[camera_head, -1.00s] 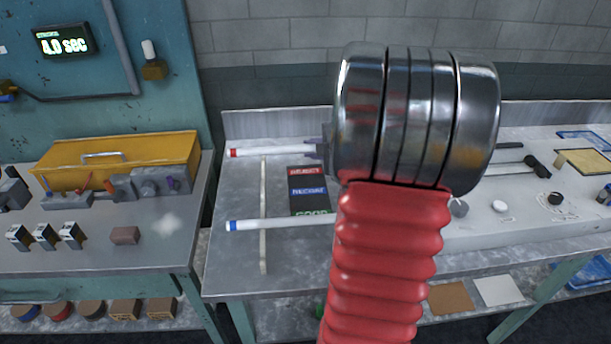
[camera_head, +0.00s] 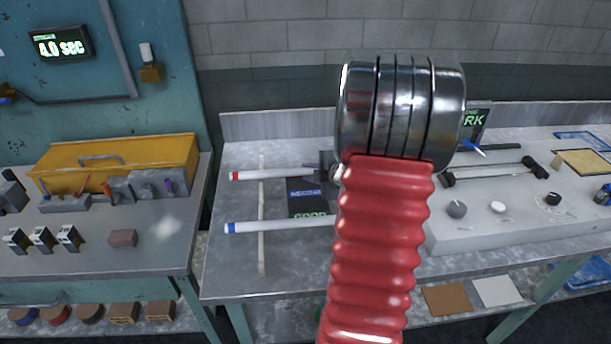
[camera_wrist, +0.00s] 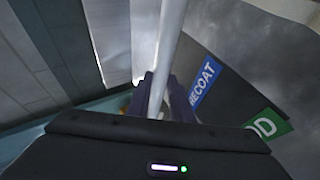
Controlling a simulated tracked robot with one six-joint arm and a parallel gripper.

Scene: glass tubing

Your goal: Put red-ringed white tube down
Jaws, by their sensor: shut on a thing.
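The white tube with a red end ring (camera_head: 278,175) points left from my gripper (camera_head: 328,170), roughly level. My gripper is shut on it; my red ribbed arm hides its right part. In the wrist view, the white tube (camera_wrist: 171,38) runs between the purple-grey jaws (camera_wrist: 158,98). In the head view, the tube crosses over a pale upright-running strip (camera_head: 262,250) on the table; I cannot tell whether it touches the strip. A white tube with a blue end ring (camera_head: 275,226) lies across the same strip, nearer to me.
A dark board with coloured labels (camera_head: 308,208) lies under and beside the tubes. A grey panel with knobs (camera_head: 500,228) stands at the right. A yellow toolbox (camera_head: 120,160) is on the left bench. The grey table (camera_head: 232,270) is clear at its front left.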

